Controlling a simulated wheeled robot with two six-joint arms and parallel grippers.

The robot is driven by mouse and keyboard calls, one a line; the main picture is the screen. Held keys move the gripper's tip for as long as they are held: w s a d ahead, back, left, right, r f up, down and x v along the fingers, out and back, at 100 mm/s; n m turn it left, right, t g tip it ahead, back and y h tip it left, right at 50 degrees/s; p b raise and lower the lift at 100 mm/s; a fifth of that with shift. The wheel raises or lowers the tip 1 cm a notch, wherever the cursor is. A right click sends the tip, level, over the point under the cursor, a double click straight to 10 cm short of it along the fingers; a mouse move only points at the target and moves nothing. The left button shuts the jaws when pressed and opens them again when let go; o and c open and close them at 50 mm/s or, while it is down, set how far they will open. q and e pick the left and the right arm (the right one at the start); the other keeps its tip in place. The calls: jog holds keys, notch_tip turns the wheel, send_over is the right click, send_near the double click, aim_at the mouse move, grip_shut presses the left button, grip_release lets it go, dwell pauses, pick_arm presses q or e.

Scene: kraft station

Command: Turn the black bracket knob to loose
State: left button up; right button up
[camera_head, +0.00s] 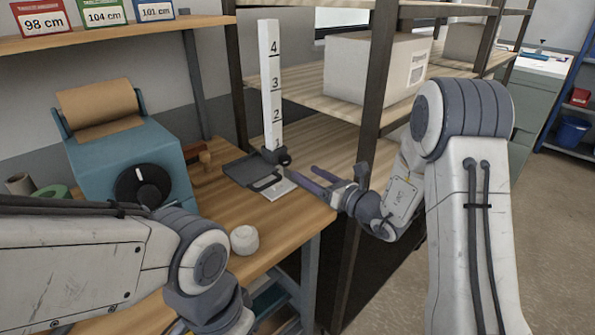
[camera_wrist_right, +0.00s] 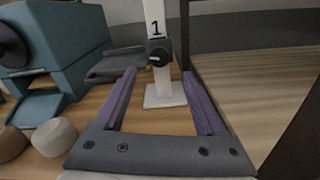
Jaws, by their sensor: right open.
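The black bracket knob (camera_head: 283,158) sits low on a white upright post (camera_head: 270,80) marked 1 to 4. In the right wrist view the knob (camera_wrist_right: 159,56) is just below the number 1, above the post's white base (camera_wrist_right: 165,95). A dark grey flat plate (camera_head: 240,167) extends left of the post at about knob height. My right gripper (camera_head: 299,171) is open and empty, its purple fingers pointing at the post. In the right wrist view the knob shows between and beyond the fingertips (camera_wrist_right: 159,73), apart from them. My left gripper is out of view; only its arm shows.
A teal dispenser (camera_head: 135,160) with a brown paper roll (camera_head: 100,103) stands left on the wooden bench (camera_head: 215,210). A small whitish round object (camera_head: 244,240) is near the bench's front edge. A shelf rack with a white box (camera_head: 375,68) stands right of the post.

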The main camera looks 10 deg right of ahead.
jog(key=v, duration=0.3)
jog(key=shift+a, duration=0.15)
